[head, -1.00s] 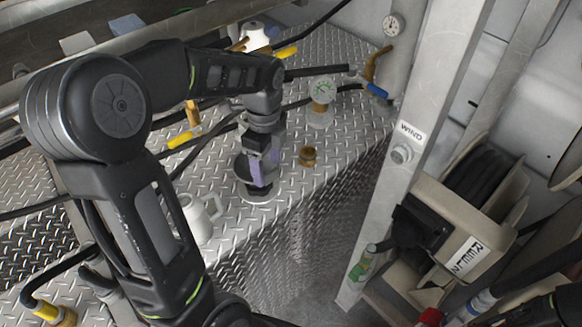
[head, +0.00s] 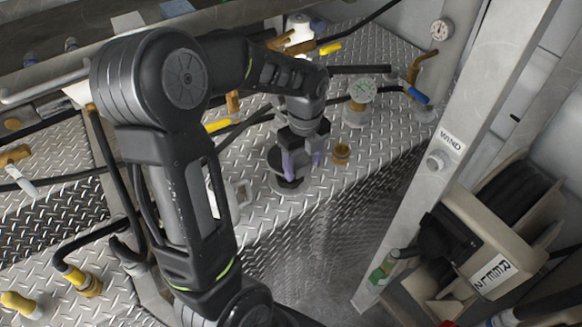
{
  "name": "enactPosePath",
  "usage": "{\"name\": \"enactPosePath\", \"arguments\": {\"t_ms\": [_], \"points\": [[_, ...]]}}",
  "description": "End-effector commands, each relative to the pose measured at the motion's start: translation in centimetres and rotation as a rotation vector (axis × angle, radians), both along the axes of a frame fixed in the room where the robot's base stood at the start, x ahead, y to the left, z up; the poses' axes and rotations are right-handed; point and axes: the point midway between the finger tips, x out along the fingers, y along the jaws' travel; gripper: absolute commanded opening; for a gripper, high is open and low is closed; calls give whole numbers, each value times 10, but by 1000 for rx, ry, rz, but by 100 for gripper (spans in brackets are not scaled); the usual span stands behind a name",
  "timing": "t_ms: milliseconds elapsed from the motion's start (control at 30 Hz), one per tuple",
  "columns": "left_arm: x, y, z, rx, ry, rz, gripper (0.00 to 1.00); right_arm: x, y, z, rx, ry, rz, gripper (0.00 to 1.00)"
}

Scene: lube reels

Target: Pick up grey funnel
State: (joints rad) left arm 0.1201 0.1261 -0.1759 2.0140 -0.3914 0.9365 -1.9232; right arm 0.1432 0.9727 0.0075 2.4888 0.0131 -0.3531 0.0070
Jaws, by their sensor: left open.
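The grey funnel (head: 289,189) appears to be the round grey piece with a dark upper part, standing on the diamond-plate deck near its front edge. My left gripper (head: 302,167) points down over it, with purple pads on its two fingers. The fingers are apart, one in front of the dark part and one to its right. The gripper hides part of the funnel, and I cannot tell whether a finger touches it. My right gripper is out of view.
A white jug (head: 239,197) stands left of the funnel, partly behind my left arm. Hoses cross the deck behind. A metal post (head: 437,150) rises at right beside a reel (head: 500,215).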

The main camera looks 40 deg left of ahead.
Motion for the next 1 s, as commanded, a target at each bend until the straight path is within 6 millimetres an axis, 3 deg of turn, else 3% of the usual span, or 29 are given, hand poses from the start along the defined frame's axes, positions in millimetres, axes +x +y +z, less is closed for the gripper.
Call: {"name": "enactPosePath", "arguments": {"t_ms": [267, 600, 1000], "points": [[0, 0, -5, 0, 2, 1, 62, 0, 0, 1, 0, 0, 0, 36], [-1, 0, -48, 0, 2, 1, 62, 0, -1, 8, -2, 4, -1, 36], [0, 0, -52, 0, 0, 1, 62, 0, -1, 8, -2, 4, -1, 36]]}}
